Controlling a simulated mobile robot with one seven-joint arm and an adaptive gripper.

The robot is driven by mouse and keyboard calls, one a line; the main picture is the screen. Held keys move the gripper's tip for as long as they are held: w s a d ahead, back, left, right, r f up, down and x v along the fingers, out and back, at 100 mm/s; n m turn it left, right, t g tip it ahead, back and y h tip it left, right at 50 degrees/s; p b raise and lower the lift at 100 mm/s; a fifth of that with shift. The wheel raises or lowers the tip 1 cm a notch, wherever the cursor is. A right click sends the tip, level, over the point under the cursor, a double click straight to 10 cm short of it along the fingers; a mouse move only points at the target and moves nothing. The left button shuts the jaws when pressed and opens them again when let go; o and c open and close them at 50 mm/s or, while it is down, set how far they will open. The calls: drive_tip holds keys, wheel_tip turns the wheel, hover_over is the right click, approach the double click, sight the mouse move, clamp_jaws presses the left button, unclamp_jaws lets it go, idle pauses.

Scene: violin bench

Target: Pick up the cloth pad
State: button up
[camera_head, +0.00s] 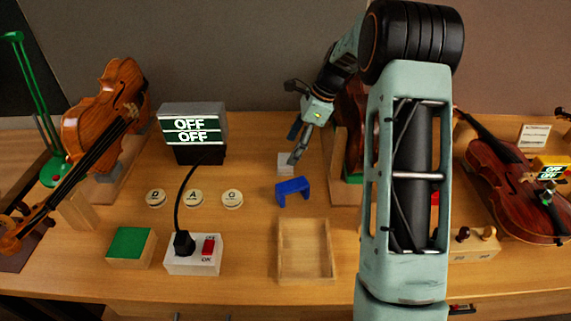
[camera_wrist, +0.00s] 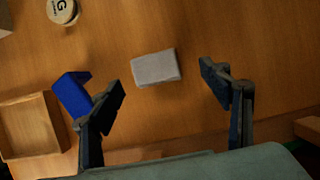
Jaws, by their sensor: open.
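The cloth pad, a small pale grey rectangular block (camera_wrist: 156,68), lies flat on the wooden bench. In the head view the pad (camera_head: 284,161) is partly hidden behind my gripper's lower finger. My gripper (camera_head: 290,123) is above the bench at the back, beside the blue bracket. In the wrist view my gripper (camera_wrist: 162,77) is open and empty. Its two dark fingers stand apart, one on each side of the pad, which lies slightly beyond the fingertips. Nothing touches the pad as far as I can see.
A blue bracket (camera_head: 293,190) stands close to the pad and shows beside my left finger in the wrist view (camera_wrist: 71,93). A shallow wooden tray (camera_head: 282,250) is in front. Round lettered discs (camera_head: 232,198) lie left. A violin (camera_head: 350,112) stands right of my gripper.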

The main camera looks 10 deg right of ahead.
sight(285, 159)
drive_tip(key=x, duration=0.5)
drive_tip(key=shift+s+a, duration=0.2)
drive_tip(key=shift+s, duration=0.05)
drive_tip(key=c, duration=1.1)
drive_tip(key=shift+c, duration=0.2)
wheel_tip(285, 159, up, 10)
drive_tip(key=shift+r, duration=0.1)
